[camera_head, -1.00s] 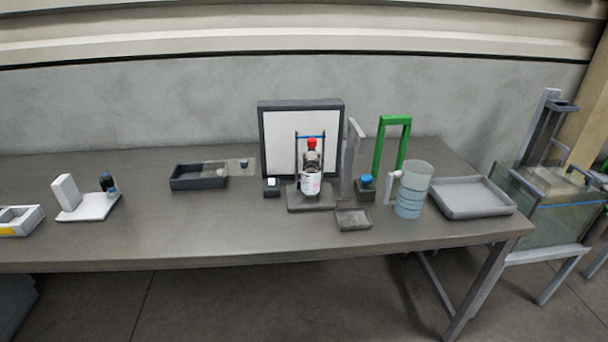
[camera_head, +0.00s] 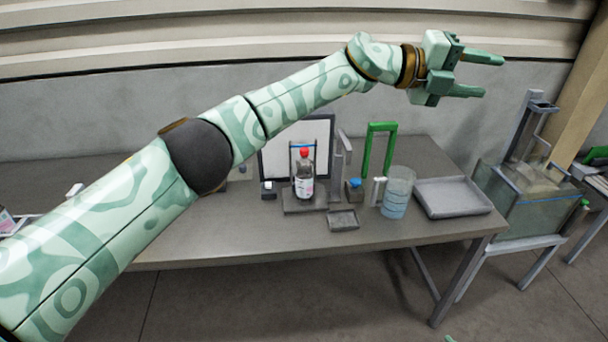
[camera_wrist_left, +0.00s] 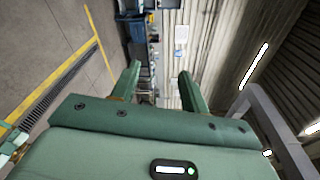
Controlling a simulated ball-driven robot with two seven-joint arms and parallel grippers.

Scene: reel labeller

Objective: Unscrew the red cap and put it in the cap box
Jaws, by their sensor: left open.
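The red cap (camera_head: 304,153) sits on top of a clear bottle (camera_head: 304,186) with a white label. The bottle stands upright in a dark stand on the table, in front of a white panel (camera_head: 325,135). A small shallow grey tray (camera_head: 342,221) lies in front of the stand; I cannot tell whether it is the cap box. My left gripper (camera_head: 494,75) is open and empty, high up and to the right of the bottle, well away from the cap. Its two spread fingers also show in the left wrist view (camera_wrist_left: 160,72).
A green frame (camera_head: 367,150), a blue-capped item (camera_head: 354,189), a clear beaker (camera_head: 397,195) and a large grey tray (camera_head: 452,197) stand right of the bottle. A glass tank (camera_head: 520,212) is beyond the table. My left arm hides much of the table's left side.

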